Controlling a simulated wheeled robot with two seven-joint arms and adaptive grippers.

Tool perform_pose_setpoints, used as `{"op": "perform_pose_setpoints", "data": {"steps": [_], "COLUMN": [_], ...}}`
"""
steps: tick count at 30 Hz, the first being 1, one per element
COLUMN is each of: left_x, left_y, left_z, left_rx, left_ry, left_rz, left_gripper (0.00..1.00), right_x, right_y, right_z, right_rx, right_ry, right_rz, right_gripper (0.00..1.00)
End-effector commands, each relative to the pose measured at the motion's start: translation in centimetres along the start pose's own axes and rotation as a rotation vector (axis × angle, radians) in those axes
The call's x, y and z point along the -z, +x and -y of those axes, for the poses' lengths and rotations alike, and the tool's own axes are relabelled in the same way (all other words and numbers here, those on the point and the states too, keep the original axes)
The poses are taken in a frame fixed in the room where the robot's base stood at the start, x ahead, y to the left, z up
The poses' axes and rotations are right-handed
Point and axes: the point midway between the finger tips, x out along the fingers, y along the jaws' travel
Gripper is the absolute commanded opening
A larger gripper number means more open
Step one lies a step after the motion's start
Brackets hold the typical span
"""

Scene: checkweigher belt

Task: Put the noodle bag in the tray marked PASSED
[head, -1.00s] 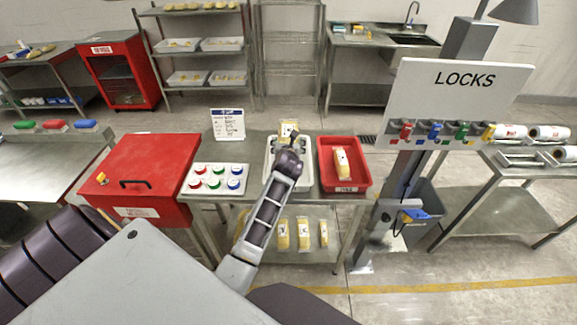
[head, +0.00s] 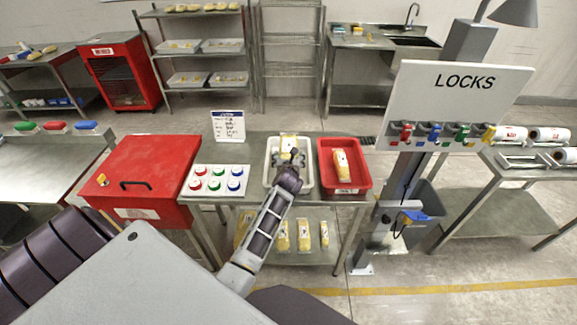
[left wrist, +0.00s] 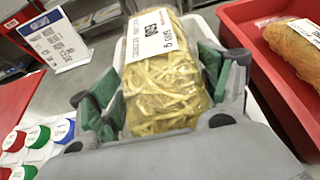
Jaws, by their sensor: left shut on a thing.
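The noodle bag (head: 288,142) is a clear bag of yellow noodles with a white label. It also fills the middle of the left wrist view (left wrist: 165,85). My left gripper (head: 287,158) is shut on it, with green-padded fingers (left wrist: 160,100) on both sides of the bag. The bag is over or in the white tray (head: 269,178); I cannot tell whether it touches the tray floor. My arm hides the tray's front, and no PASSED mark is readable. My right gripper is not in view.
A red tray (head: 364,172) with another bag (head: 342,163) stands close on the right. A board of coloured buttons (head: 199,184), a small sign (head: 228,126) and a red lidded box (head: 150,165) are on the left. Several bags lie on the lower shelf.

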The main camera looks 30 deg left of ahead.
Motion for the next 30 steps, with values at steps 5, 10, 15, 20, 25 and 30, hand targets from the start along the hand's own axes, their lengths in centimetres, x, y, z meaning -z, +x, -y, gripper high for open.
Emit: {"op": "perform_pose_setpoints", "data": {"steps": [5, 10, 15, 20, 25, 30], "left_x": [-0.1, 1.0, 2.6, 3.3, 3.2, 3.4], "left_y": [0.0, 0.4, 1.1, 1.4, 1.4, 1.4], "left_z": [0.0, 0.0, 0.0, 0.0, 0.0, 0.0], "left_rx": [0.001, 0.001, 0.000, 0.002, 0.002, 0.002], "left_ry": [0.000, 0.002, 0.002, 0.000, 0.000, 0.000], "left_rz": [0.004, 0.002, 0.002, 0.003, 0.004, 0.004], "left_gripper": [0.36, 0.36, 0.36, 0.36, 0.36, 0.36], "right_x": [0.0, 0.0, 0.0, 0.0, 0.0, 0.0], "right_y": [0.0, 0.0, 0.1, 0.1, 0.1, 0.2], "right_z": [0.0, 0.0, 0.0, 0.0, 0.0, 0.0], "right_rx": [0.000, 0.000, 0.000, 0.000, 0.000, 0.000], "right_ry": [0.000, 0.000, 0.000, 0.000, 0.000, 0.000], "right_rz": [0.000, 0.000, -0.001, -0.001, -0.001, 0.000], "right_gripper": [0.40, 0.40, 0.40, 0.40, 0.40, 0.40]}}
